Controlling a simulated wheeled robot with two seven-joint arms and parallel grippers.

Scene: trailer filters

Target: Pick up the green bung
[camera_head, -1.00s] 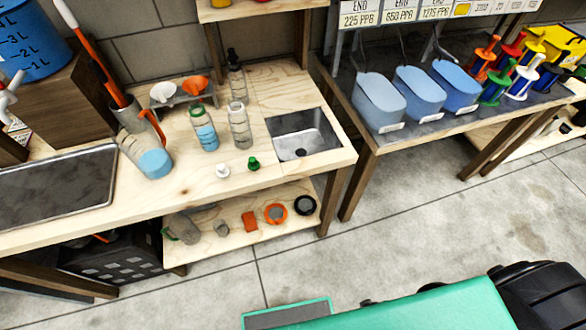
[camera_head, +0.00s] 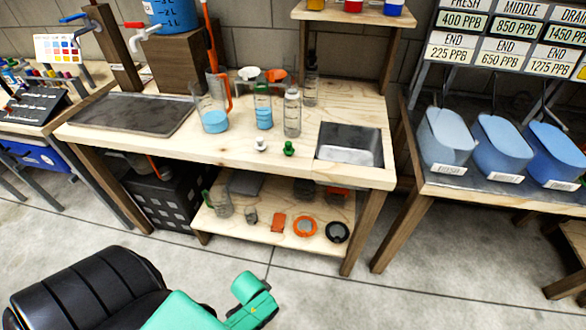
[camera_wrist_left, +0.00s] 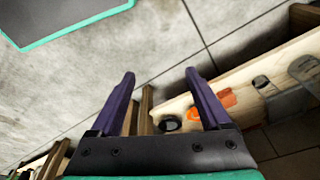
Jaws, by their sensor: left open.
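The green bung (camera_head: 289,148) stands on the wooden bench top, near its front edge and left of the sink, in the head view. A white bung (camera_head: 261,144) stands just left of it. My left gripper (camera_wrist_left: 160,76) is open and empty in the left wrist view, its two purple fingers apart. It is over the floor in front of the bench, well away from the green bung, which does not show in that view. My left arm shows at the bottom left of the head view; its fingers cannot be made out there. My right gripper is not in view.
Clear bottles (camera_head: 292,112) and a jug of blue liquid (camera_head: 214,120) stand behind the bungs. A metal sink (camera_head: 350,146) lies to the right. The lower shelf (camera_head: 262,228) holds an orange ring (camera_head: 305,226) and a black ring (camera_head: 337,232). The floor in front is clear.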

